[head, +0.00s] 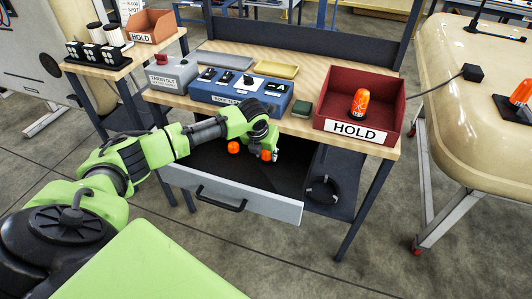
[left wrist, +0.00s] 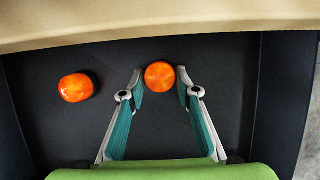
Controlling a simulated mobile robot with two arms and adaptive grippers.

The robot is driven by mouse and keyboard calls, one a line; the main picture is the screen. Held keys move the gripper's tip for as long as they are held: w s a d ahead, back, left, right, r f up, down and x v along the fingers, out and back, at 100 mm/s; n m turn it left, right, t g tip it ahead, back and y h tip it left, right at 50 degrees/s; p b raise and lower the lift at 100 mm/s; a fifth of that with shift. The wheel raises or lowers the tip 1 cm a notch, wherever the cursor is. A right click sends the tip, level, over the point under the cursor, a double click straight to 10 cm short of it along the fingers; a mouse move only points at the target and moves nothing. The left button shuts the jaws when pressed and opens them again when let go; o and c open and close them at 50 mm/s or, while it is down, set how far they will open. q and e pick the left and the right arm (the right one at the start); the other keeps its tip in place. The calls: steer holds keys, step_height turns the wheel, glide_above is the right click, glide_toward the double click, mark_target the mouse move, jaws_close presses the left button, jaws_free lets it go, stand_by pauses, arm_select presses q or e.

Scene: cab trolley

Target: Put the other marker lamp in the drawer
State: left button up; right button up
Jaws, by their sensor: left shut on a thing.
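The drawer (head: 282,209) under the bench is pulled open, with a grey front, a black handle and a dark interior. One orange marker lamp (head: 233,147) lies in it; it also shows at the left in the left wrist view (left wrist: 75,87). My left gripper (head: 272,153) reaches into the drawer opening from above. Its fingers (left wrist: 160,82) are closed on a second orange marker lamp (head: 267,155), right of the first. I cannot tell whether the held lamp touches the drawer floor. My right gripper is not in view.
A red HOLD bin (head: 320,108) on the bench (head: 215,110) holds an orange lamp (head: 360,103). A blue control box (head: 235,95) stands over the drawer. Another orange lamp (head: 521,92) is on the beige body at right. The bench edge overhangs the drawer's back.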

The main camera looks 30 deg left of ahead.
arm_select(q)
steer(key=o, duration=1.1)
steer(key=shift+f, duration=0.1)
steer(key=shift+c, duration=0.2)
steer(key=v, duration=1.2)
